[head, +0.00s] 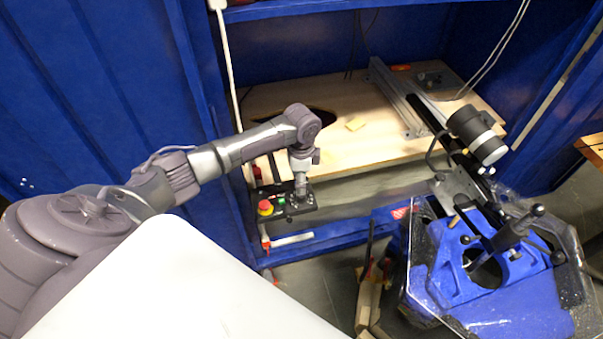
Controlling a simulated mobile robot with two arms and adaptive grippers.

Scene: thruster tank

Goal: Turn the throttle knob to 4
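A black control box (310,213) is mounted at the front edge of the wooden shelf. It carries a red emergency button with a yellow base (265,208) and small green lights at its left. My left gripper (300,192) points straight down over the middle of the box, close to its top face or touching it. The throttle knob cannot be made out clearly; the gripper seems to cover that part of the box. The fingers are too small and dark to show whether they are open or shut. My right gripper is not in view.
The wooden shelf (370,140) lies inside a blue cabinet behind the box. A thruster motor (477,135) on a metal rail stands at right, above a blue tank (480,270). A white surface fills the lower left. Wooden pieces (368,305) stand near the floor.

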